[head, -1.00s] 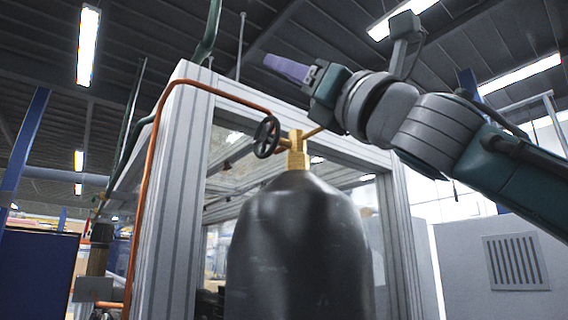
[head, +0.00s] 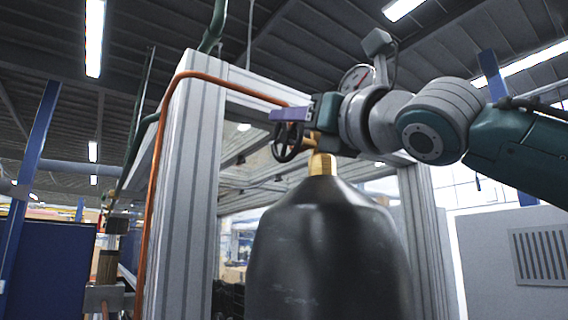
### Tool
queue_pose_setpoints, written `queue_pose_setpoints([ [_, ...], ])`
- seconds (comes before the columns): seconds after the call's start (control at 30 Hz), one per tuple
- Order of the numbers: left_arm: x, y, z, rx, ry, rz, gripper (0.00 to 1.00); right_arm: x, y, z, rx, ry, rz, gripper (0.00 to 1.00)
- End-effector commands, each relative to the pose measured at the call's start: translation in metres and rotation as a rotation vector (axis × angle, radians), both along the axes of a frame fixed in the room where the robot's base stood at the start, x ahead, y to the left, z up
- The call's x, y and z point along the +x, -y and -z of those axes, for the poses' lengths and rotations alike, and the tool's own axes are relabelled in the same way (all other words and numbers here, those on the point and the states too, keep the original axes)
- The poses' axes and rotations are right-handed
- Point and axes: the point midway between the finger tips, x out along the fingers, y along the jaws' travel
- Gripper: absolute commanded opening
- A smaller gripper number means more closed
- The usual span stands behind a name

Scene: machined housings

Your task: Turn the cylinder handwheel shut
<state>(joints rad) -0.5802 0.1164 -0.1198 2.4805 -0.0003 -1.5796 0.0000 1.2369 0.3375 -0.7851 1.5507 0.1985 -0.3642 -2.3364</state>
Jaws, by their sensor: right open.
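The dark gas cylinder (head: 325,250) stands upright in the middle of the head view, with a brass valve (head: 322,164) on its neck. The black spoked handwheel (head: 288,144) sits at the left side of the valve, facing left. My right gripper (head: 278,115), with purple fingers, is open at the handwheel's upper rim and overlaps it in the picture. I cannot tell whether the fingers touch the rim. The gripper and its wrist hide part of the valve and the top of the wheel. My left gripper is not in view.
A copper pipe (head: 158,190) runs up the grey frame post (head: 188,190) and along its top toward the valve. A round gauge (head: 356,77) shows behind my right wrist. A white vented cabinet (head: 515,250) stands at the right.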

Motion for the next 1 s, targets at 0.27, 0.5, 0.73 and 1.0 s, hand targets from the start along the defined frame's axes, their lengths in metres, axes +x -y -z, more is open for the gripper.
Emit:
queue_pose_setpoints([
  [0.27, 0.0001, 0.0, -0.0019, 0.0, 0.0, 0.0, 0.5, -0.0005, -0.0012, -0.0038, 0.001, -0.001, 0.001, 0.42],
  [0.5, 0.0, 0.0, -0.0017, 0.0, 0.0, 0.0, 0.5, -0.0005, -0.0011, -0.0037, 0.001, -0.001, 0.001, 0.29],
  [0.73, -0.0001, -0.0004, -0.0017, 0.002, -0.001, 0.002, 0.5, -0.0005, -0.0011, -0.0037, 0.001, -0.001, 0.001, 0.03],
  [1.0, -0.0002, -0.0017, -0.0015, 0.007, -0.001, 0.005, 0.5, -0.0005, -0.0011, -0.0037, 0.001, -0.001, 0.001, 0.0],
])
